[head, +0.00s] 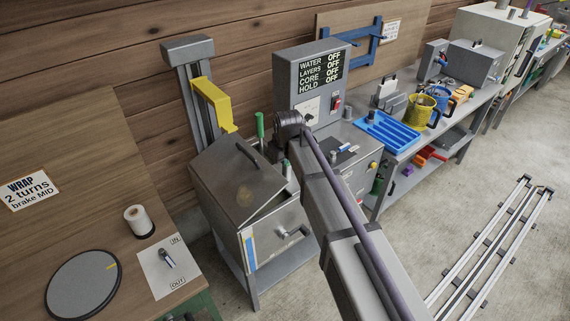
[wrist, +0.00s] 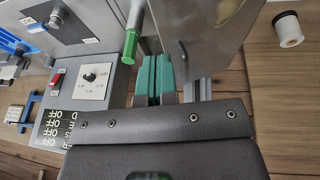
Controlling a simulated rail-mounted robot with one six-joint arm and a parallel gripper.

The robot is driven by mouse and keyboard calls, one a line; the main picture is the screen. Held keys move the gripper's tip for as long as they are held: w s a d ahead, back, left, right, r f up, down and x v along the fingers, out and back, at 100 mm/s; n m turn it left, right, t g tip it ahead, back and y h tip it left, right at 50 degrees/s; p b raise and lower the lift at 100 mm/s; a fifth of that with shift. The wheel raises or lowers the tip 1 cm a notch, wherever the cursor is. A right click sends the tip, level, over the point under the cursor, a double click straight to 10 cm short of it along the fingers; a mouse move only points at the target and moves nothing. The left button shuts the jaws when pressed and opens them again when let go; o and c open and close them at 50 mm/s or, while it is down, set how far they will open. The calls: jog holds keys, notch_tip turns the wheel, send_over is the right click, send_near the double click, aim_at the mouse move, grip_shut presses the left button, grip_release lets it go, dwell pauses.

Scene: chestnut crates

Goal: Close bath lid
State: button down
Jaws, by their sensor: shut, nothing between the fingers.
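The bath (head: 262,250) is a grey metal box on a stand, left of centre in the head view. Its grey lid (head: 225,182) has a dark bar handle (head: 247,154) and sits tilted, with a wedge-shaped gap between it and the box rim on the right. In the wrist view the lid (wrist: 208,38) is a grey panel at upper right. My gripper (wrist: 154,60) has teal fingers pressed together, empty, beside the lid. In the head view my gripper (head: 286,166) is mostly hidden behind my arm, at the lid's right side; contact cannot be told.
A green-handled lever (head: 260,124) rises behind the lid; it shows close to my fingers in the wrist view (wrist: 131,45). A yellow bracket (head: 211,103) on a column stands behind the bath. A control cabinet (head: 310,78) stands to the right. A wooden board with a spool (head: 139,221) lies left.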

aim_at(285, 179)
jog(key=b+x, duration=0.3)
jog(key=x, duration=0.1)
jog(key=b+x, duration=0.3)
jog(key=d+b+x, duration=0.1)
jog(key=b+x, duration=0.3)
jog(key=shift+a+f, duration=0.1)
jog(key=shift+f, duration=0.3)
jog(key=shift+w+f, duration=0.1)
jog(key=shift+f, duration=0.2)
jog(key=shift+d, duration=0.25)
